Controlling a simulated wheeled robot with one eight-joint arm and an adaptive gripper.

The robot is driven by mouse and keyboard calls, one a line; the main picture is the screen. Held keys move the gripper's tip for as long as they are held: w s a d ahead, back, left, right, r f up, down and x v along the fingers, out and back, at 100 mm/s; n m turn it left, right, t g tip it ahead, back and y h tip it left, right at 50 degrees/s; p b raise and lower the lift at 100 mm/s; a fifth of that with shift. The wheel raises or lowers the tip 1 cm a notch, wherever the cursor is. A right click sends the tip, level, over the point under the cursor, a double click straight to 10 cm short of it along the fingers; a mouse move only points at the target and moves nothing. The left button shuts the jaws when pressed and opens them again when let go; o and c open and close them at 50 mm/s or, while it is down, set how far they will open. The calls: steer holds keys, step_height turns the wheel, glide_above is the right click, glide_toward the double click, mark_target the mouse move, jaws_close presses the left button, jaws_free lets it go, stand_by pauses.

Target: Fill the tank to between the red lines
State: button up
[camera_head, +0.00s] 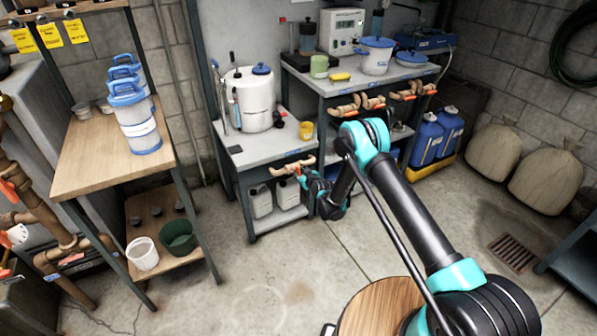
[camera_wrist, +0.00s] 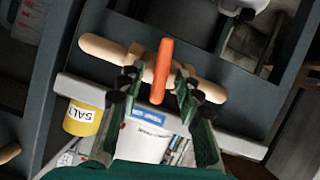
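A pipe valve (camera_head: 293,167) with an orange lever sits at the front edge of the low bench. In the wrist view its tan pipe (camera_wrist: 100,48) runs across and the orange lever (camera_wrist: 161,72) stands between my fingers. My gripper (camera_head: 303,177) is at the valve; in the wrist view its fingers (camera_wrist: 157,88) are apart, one on each side of the lever, with gaps showing. A white tank (camera_head: 254,98) with a blue cap stands on the bench above the valve. I cannot make out red lines or a liquid level on it. Faint red marks show on a pale container (camera_wrist: 30,18).
A yellow cup (camera_head: 306,131) is on the bench near the valve; white jugs (camera_head: 262,200) stand below. Several other orange-handled valves (camera_head: 345,106) line the neighbouring bench. A wooden table (camera_head: 85,150) stands left. The floor (camera_head: 300,260) between is clear.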

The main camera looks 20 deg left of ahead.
jaws_close()
steer(key=shift+d+m+g+y, duration=0.1)
steer(key=shift+m+g+y, duration=0.2)
steer(key=shift+m+g, duration=0.3)
jaws_free()
steer(key=shift+w+r, duration=0.1)
